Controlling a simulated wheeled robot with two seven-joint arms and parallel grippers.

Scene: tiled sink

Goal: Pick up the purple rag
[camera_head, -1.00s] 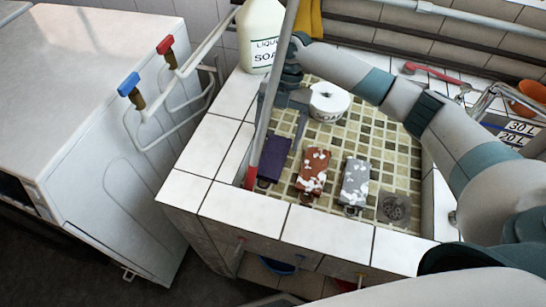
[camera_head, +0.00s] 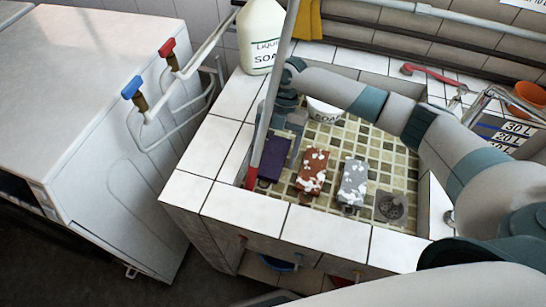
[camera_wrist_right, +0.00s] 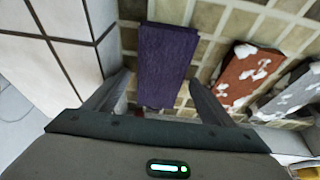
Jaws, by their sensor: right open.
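The purple rag (camera_head: 272,158) is a flat dark block lying on the sink floor, leftmost in a row of three. In the right wrist view the purple rag (camera_wrist_right: 166,62) lies between the fingers, with its near end reaching in toward the palm. My right gripper (camera_head: 278,135) is over the rag from the back, and its open fingers straddle it in the wrist view (camera_wrist_right: 159,78). I see gaps beside the rag, so the fingers do not look closed on it. My left gripper is not in view.
A red-and-white rag (camera_head: 312,172) and a grey-and-white rag (camera_head: 352,183) lie to the right. A thin pole (camera_head: 268,130) slants close by on the left. White tiled rims (camera_head: 245,210) enclose the sink.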

